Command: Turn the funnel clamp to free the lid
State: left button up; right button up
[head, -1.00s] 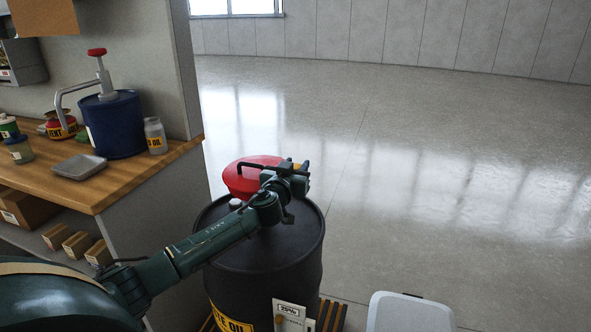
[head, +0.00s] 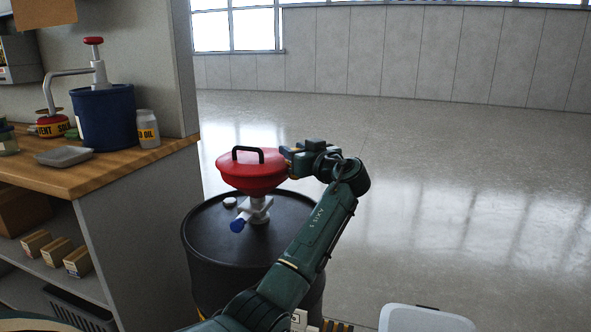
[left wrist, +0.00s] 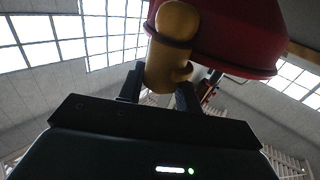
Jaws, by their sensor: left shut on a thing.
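The red funnel (head: 250,175) stands on the black drum (head: 205,238) on a pale stem, with a blue-ended valve (head: 238,225) below it. Its red lid (head: 235,163) is down and has a black handle. My left gripper (head: 291,152) is at the funnel's right rim. The yellow clamp (left wrist: 172,45) shows in the left wrist view, beside the red funnel (left wrist: 235,40). The left fingers (left wrist: 160,88) are shut on the clamp's lower part. In the head view the gripper hides most of the clamp. My right gripper is not in view.
A wooden bench (head: 100,175) at left holds a blue pump drum (head: 105,120), a jar (head: 148,128) and a grey tray (head: 62,157). A white container (head: 425,319) is at the bottom right. The floor behind and right of the drum is clear.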

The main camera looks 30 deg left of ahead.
pick_arm(q)
jog(key=n+g+y+b, duration=0.1)
jog(key=n+g, duration=0.1)
jog(key=g, duration=0.1)
jog(key=shift+n+g, duration=0.3)
jog(key=shift+g, duration=0.1)
jog(key=shift+n+g+b, duration=0.3)
jog(key=shift+g+b, duration=0.1)
jog(key=shift+g, duration=0.1)
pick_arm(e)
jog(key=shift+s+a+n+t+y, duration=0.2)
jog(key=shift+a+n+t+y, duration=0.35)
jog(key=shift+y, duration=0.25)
pick_arm(q)
jog(key=shift+r+n+g+y, duration=0.1)
jog(key=shift+n+g+y, duration=0.2)
jog(key=shift+n+g, duration=0.6)
jog(key=o, duration=0.9)
jog(key=shift+o, duration=0.2)
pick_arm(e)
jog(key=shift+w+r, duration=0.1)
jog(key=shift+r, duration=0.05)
